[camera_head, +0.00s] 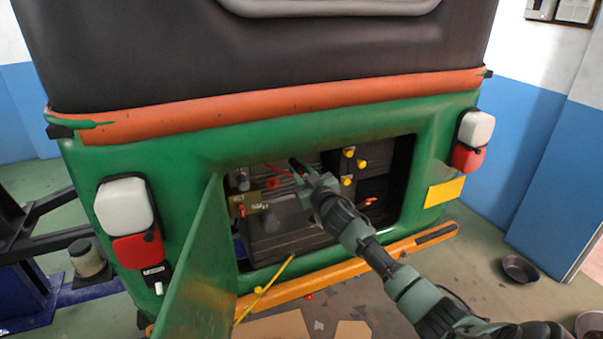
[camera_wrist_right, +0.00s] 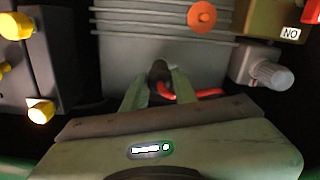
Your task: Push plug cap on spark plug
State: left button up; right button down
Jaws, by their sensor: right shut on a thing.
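My right gripper (camera_head: 300,172) reaches into the open engine bay and is shut on the dark plug cap (camera_head: 294,163). In the right wrist view the cap (camera_wrist_right: 160,74) sits between the two green fingertips (camera_wrist_right: 159,88), in front of the grey ribbed engine block (camera_wrist_right: 165,50). A red cable (camera_wrist_right: 197,94) comes from beside the cap and also shows in the head view (camera_head: 281,170). I cannot make out the spark plug, nor tell whether the cap touches it. My left gripper is not in view.
The green hatch door (camera_head: 197,265) hangs open left of the bay. An orange round knob (camera_wrist_right: 202,16) and a silver knob (camera_wrist_right: 270,75) are near the gripper. Several yellow knobs (camera_head: 349,152) sit on the bay's right side. An orange bumper (camera_head: 345,270) runs below.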

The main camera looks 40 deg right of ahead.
jog(key=shift+w+d, duration=0.1)
jog(key=shift+w, duration=0.35)
dwell(1.0)
jog(key=c, duration=1)
grip_release()
jog(key=shift+c, duration=0.2)
jog(key=shift+c, duration=0.6)
